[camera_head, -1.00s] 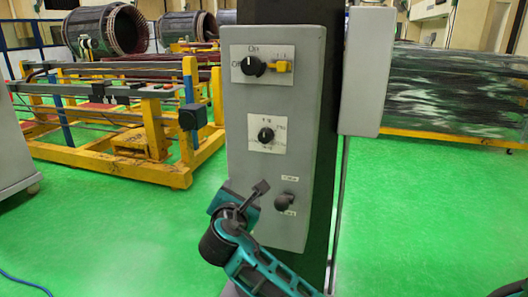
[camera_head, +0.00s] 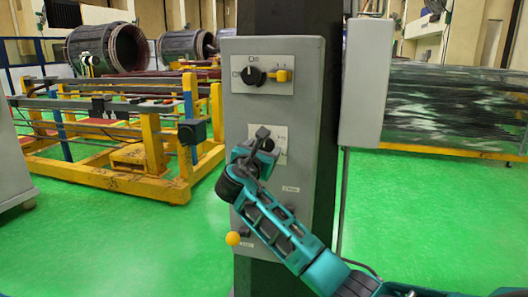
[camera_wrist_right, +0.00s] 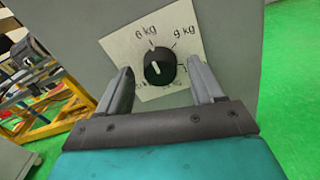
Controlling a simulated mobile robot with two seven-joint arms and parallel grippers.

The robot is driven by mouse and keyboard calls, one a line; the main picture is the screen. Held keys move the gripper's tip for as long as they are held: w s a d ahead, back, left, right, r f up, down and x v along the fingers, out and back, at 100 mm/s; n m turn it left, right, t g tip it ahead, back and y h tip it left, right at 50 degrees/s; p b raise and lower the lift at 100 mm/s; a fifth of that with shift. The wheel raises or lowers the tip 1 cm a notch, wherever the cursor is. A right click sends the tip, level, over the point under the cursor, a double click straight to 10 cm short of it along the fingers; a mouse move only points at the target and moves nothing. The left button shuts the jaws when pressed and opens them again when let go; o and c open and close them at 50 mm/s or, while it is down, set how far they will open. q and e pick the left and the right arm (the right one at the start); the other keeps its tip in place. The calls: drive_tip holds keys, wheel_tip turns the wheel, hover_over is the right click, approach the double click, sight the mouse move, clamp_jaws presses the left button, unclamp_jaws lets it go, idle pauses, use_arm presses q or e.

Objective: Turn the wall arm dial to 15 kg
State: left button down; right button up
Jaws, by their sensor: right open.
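The wall arm dial is a black round knob (camera_wrist_right: 159,64) on a white plate in the right wrist view. Labels "6 kg" and "9 kg" show above it; the lower labels are partly hidden by the fingers. Its white mark points up and slightly left, toward the 6 kg side. My right gripper (camera_wrist_right: 160,78) is open, with one finger on each side of the knob in the picture; I see no contact. In the head view the right gripper (camera_head: 258,139) covers the dial and part of its plate (camera_head: 281,141). My left gripper is not in view.
The grey control box (camera_head: 307,125) is on a dark column. Above the dial is a black switch (camera_head: 252,76) with a yellow piece (camera_head: 281,76) beside it. A yellow ball (camera_head: 232,238) shows at the lower left. A second grey box (camera_head: 367,85) stands right.

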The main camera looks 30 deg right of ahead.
drive_tip(key=shift+w+d, duration=0.4)
drive_tip(key=shift+d, duration=0.15)
drive_tip(key=shift+c, duration=0.4)
drive_tip(key=c, duration=1)
